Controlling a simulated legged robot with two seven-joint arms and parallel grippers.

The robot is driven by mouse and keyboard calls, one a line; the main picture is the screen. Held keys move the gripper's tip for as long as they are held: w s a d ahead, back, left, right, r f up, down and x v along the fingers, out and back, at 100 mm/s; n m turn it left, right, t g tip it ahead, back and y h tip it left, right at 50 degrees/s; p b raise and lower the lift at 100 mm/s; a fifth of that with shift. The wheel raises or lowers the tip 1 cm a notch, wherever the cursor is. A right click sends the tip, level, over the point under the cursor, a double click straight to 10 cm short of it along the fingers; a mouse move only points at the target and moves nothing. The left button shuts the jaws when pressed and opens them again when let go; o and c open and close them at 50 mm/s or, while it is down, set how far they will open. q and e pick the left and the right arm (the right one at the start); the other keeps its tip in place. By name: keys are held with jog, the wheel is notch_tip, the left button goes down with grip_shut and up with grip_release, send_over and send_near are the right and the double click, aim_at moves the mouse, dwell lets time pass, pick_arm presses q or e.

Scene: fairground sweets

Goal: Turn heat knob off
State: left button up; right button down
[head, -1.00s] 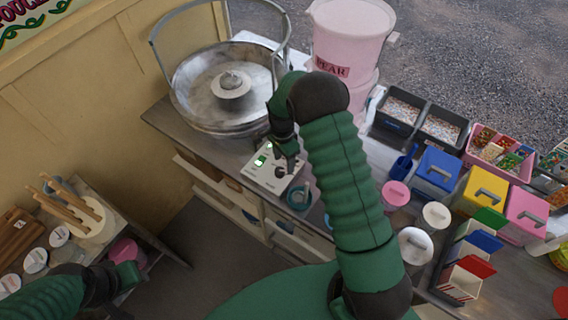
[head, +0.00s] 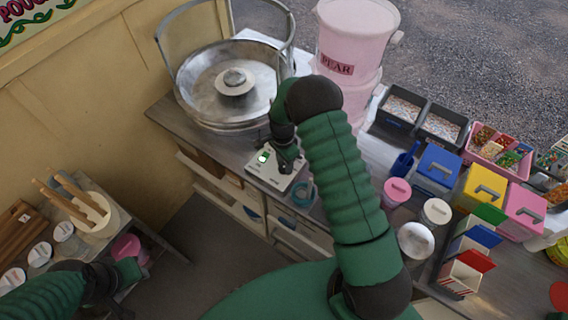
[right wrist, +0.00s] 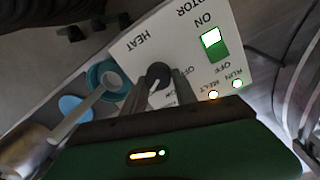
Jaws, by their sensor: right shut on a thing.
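The white control panel (head: 266,172) stands on the counter in front of the metal floss bowl. In the right wrist view the panel (right wrist: 135,45) carries the words HEAT and MOTOR. The black heat knob (right wrist: 159,72) is between the fingers of my right gripper (right wrist: 160,82), which is shut on it. In the head view my right gripper (head: 287,166) covers the knob. The green motor switch (right wrist: 213,45) is beside it, and the RUN and MELT lamps glow. My left gripper (head: 112,283) is low at the left, its fingers unclear.
The floss bowl (head: 215,108) is behind the panel. A teal ring-shaped cup (head: 302,194) sits close to the panel's right side. The pink PEAR tub (head: 345,70) stands behind my right arm. Colored boxes and lidded jars crowd the right counter. A side table (head: 118,222) is at left.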

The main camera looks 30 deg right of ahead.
jog(key=shift+w+a+r, duration=0.1)
jog(key=shift+a, duration=0.45)
jog(key=shift+d, duration=0.15)
